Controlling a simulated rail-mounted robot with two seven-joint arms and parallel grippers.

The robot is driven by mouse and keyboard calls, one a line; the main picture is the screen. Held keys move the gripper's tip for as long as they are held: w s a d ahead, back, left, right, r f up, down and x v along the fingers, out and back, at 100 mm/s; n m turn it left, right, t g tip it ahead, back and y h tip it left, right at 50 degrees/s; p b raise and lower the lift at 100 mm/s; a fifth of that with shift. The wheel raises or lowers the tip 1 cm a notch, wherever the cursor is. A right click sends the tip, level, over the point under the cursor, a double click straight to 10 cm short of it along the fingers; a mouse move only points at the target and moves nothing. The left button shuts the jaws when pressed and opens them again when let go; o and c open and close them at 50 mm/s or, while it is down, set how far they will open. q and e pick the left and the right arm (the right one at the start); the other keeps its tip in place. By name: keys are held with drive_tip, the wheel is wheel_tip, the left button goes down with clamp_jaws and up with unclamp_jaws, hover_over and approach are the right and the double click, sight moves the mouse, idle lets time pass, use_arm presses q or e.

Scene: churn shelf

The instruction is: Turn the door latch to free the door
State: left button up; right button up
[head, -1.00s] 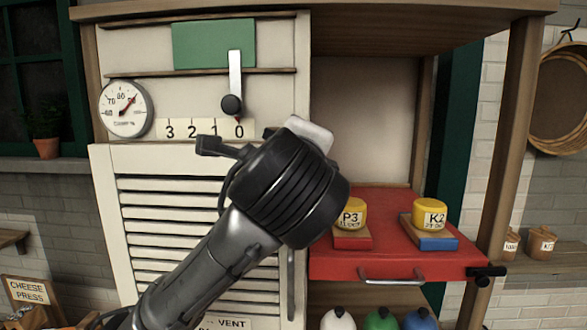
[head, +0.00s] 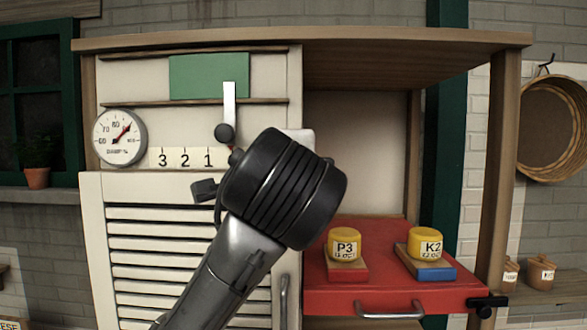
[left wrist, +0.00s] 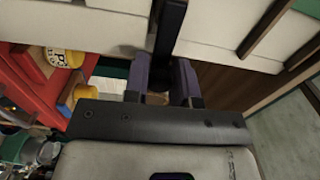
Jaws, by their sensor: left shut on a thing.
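In the left wrist view, the fingers of my left gripper (left wrist: 160,88) are closed around a dark upright bar, which looks like the door latch (left wrist: 170,28). The bar lies across the gap between two pale panels. How far the latch is turned cannot be told. In the head view my left wrist covers the latch and the fingertips. The white louvred door (head: 140,185) stands below the number strip, its face flush with the cabinet front, with a metal handle (head: 284,300) at its right edge. My right gripper is in neither view.
A red drawer (head: 330,298) juts out to the right, with yellow tins P3 (head: 344,243) and K2 (head: 426,243) on wooden blocks. Above the door are a dial gauge (head: 119,137), a number strip (head: 180,158) and a black-knobbed lever (head: 229,105). An open compartment (head: 355,145) lies behind the tins.

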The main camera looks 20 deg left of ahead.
use_arm(q)
drive_tip(key=shift+r, duration=0.15)
drive_tip(key=o, duration=0.9)
drive_tip(key=b+v, duration=1.3)
drive_tip(key=v, duration=0.1)
drive_tip(key=shift+w, duration=0.1)
